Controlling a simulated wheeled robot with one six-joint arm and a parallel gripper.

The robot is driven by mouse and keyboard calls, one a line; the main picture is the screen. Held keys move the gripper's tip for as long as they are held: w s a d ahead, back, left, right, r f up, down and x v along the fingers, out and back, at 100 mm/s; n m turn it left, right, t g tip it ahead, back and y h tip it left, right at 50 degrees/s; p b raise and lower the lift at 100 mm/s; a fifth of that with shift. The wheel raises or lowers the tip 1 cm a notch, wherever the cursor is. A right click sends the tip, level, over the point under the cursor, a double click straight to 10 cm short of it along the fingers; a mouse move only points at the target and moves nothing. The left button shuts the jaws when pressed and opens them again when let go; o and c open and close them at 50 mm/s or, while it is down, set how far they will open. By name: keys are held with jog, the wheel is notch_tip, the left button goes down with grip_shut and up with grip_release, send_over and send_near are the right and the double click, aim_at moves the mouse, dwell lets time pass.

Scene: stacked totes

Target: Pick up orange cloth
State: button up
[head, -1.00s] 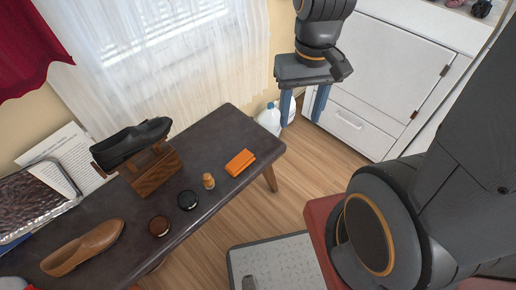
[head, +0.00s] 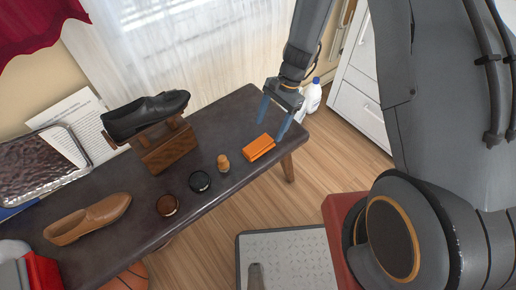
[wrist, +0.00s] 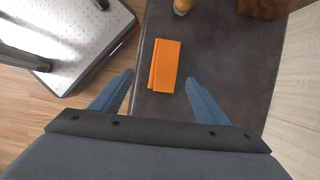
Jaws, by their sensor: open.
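The folded orange cloth (head: 259,148) lies flat on the dark bench top near its right end. In the wrist view the cloth (wrist: 166,66) lies ahead of and between the two blue fingers. My gripper (head: 272,118) is open and empty. It hangs above the bench end, just over and beside the cloth in the head view. In the wrist view my gripper (wrist: 160,88) has its fingers spread wider than the cloth, with the near end of the cloth close to the fingertips. I cannot tell the exact height between fingers and bench.
On the bench (head: 120,245), a small bottle (head: 223,163) stands left of the cloth. Two round tins (head: 200,181), a wooden block (head: 168,150) bearing a black shoe (head: 146,116), and a brown shoe (head: 88,217) sit farther left. A white jug (head: 312,97) stands behind the bench end.

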aim_at(259, 145)
jog(key=shift+w+x, duration=0.25)
jog(key=shift+x, duration=0.85)
jog(key=x, duration=0.7)
jog(key=shift+w+a, duration=0.2)
jog(key=shift+a, duration=0.2)
jog(key=shift+c, duration=0.4)
jog(key=c, duration=1.1)
